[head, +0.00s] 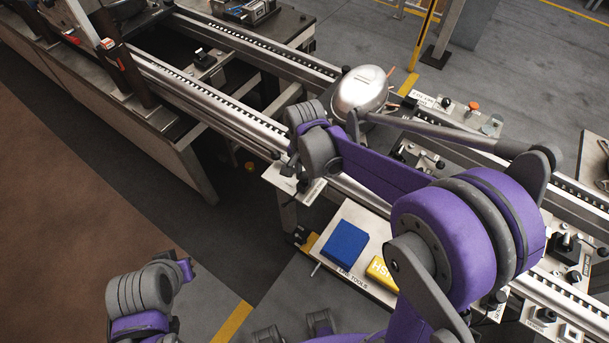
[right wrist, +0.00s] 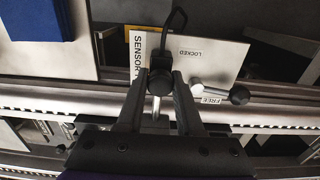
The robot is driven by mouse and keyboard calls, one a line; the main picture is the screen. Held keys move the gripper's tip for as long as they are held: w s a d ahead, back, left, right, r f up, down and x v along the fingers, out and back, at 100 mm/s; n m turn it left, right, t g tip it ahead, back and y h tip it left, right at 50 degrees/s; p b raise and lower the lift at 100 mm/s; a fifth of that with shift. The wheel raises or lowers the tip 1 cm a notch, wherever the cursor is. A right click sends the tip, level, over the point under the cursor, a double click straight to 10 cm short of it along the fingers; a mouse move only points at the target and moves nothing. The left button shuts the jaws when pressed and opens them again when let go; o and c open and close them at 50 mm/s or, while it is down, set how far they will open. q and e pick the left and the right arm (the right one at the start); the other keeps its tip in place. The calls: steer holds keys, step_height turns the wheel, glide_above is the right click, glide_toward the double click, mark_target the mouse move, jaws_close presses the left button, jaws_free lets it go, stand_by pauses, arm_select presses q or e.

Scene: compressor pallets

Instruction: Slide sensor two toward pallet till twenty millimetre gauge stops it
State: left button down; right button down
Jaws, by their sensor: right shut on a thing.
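My right gripper (right wrist: 160,88) is shut on a small black sensor piece (right wrist: 160,62) with a thin dark cable loop or wire above it. A white plate beside it reads "SENSOR" (right wrist: 139,55), with the rest of the label hidden, and "LOCKED". A lever with a black knob (right wrist: 240,95) lies beside a "FREE" label. In the head view the right wrist hangs over the white plate (head: 312,190) at the rail's near side; its fingers are mostly hidden. No twenty millimetre gauge can be made out. My left gripper is not visible, only arm links at lower left.
A silver compressor dome (head: 361,90) stands on the line just beyond my right wrist. A tool shelf (head: 350,215) with a blue block (head: 345,243) and a yellow block (head: 381,272) lies in front. Toothed rails (head: 230,118) run diagonally across.

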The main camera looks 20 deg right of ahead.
steer(key=shift+c, duration=2.4)
jaws_free()
step_height(320, 180, up, 11)
steer(key=shift+p, duration=0.35)
steer(key=s+d+f+n+t, duration=0.1)
steer(key=s+f+n+t, duration=0.1)
steer(key=s+n, duration=0.3)
steer(key=s+d+f+n+t, duration=0.2)
steer(key=s+n, duration=0.3)
steer(key=s, duration=0.6)
steer(key=shift+d+f+t, duration=0.15)
steer(key=shift+d+t, duration=0.1)
steer(key=shift+t, duration=0.55)
